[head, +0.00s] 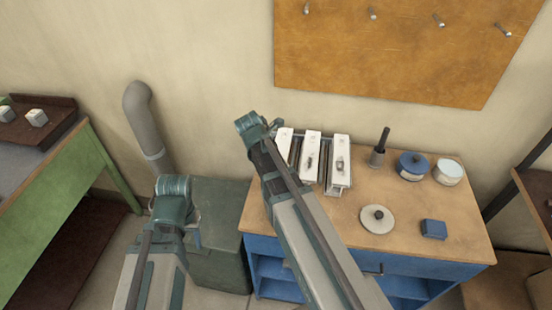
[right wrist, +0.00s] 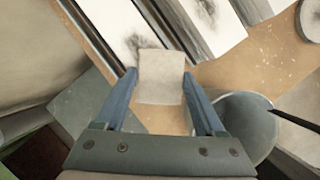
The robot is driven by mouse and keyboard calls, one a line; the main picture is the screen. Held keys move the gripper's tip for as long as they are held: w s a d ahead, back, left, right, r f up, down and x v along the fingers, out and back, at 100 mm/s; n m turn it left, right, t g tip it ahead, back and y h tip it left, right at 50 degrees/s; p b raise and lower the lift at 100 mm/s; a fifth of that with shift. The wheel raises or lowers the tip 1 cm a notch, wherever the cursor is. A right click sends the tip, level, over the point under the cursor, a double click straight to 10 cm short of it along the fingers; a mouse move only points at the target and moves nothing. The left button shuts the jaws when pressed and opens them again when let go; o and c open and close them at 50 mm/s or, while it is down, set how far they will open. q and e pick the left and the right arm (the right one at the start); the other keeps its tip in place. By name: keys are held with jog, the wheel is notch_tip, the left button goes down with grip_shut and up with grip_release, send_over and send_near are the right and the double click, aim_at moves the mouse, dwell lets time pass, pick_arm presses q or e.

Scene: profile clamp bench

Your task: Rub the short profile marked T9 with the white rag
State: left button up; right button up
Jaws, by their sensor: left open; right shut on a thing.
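Three pale profiles lie side by side at the back left of the bench: a left one (head: 284,141), a middle one (head: 309,160) and a right one (head: 341,150). Dark smudges show on them in the right wrist view (right wrist: 205,20). I cannot read a T9 mark on any. My right gripper (right wrist: 160,77) is shut on the pale rag (right wrist: 162,82), which hangs between its blue fingers close to the end of one profile; I cannot tell if they touch. My left gripper (head: 190,236) is open, low beside the bench's left side and away from the profiles.
The wooden bench top (head: 430,205) also holds a dark-handled tool in a holder (head: 378,157), two round tins (head: 412,166), a pale disc with a knob (head: 377,219) and a blue block (head: 433,229). A dark green box (head: 220,240) stands left of the bench.

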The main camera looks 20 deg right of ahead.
jog(key=shift+s+a, duration=0.1)
dwell(0.3)
jog(key=shift+w+d, duration=0.5)
jog(key=shift+w, duration=0.3)
jog(key=shift+w+d, duration=0.5)
jog(key=shift+w, duration=0.3)
jog(key=shift+w+d, duration=0.55)
jog(key=shift+w, duration=0.3)
jog(key=shift+w+d, duration=0.5)
jog(key=shift+w, duration=0.3)
jog(key=shift+r, duration=0.15)
notch_tip(320, 180, up, 6)
jog(key=p, duration=0.6)
jog(key=shift+s, duration=0.1)
